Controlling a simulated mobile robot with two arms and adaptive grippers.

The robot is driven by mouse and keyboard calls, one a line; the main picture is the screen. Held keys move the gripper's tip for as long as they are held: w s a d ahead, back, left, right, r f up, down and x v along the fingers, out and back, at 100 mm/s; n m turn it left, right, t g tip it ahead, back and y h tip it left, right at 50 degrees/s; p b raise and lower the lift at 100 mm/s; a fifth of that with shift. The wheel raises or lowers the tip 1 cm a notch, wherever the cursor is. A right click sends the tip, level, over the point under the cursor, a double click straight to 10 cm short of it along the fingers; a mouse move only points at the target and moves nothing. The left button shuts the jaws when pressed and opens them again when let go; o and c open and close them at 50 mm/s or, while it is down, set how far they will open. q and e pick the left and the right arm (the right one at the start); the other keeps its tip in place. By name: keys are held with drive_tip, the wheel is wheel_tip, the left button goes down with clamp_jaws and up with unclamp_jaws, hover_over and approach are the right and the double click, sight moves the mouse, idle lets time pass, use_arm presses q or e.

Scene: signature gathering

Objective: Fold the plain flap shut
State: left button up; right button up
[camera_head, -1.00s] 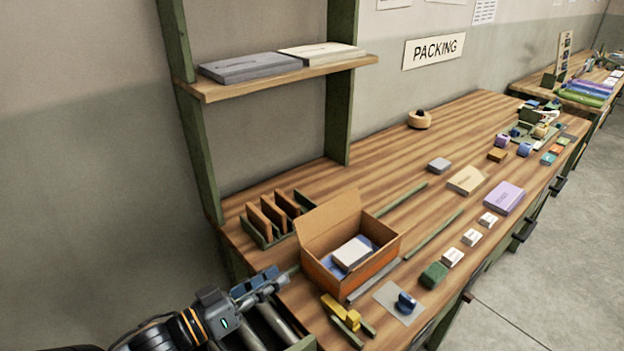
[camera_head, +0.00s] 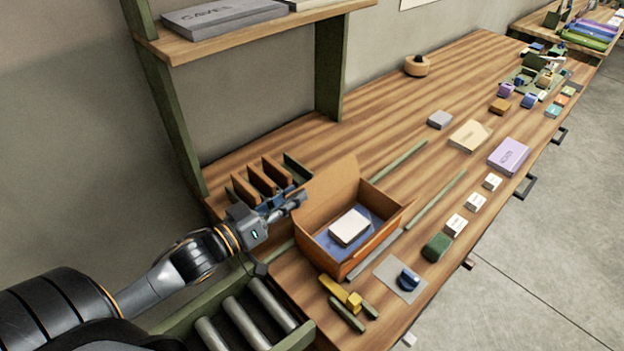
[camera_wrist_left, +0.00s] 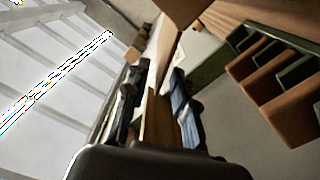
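The open cardboard box (camera_head: 372,245) stands on the bench. Its plain brown flap (camera_head: 328,187) stands raised along the back-left side. A white block (camera_head: 350,226) lies on blue material (camera_head: 328,243) inside the box. My left gripper (camera_head: 298,197) is at the left end of the raised flap, outside the box. In the left wrist view its two fingers (camera_wrist_left: 159,70) are apart, with tan surfaces between and beyond them. I cannot tell whether a finger touches the flap. My right gripper is not in view.
A rack with brown dividers (camera_head: 264,180) stands behind my left gripper. Rollers (camera_head: 245,320) lie left of the box. A yellow tool (camera_head: 342,293) and a blue object (camera_head: 409,279) on a grey sheet are in front. The bench behind the box is largely clear.

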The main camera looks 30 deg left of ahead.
sight(312, 182)
use_arm(q)
drive_tip(key=shift+p+x, duration=0.5)
drive_tip(key=shift+x, duration=2.6)
drive_tip(key=shift+s, duration=0.1)
drive_tip(key=shift+c, duration=0.3)
clamp_jaws()
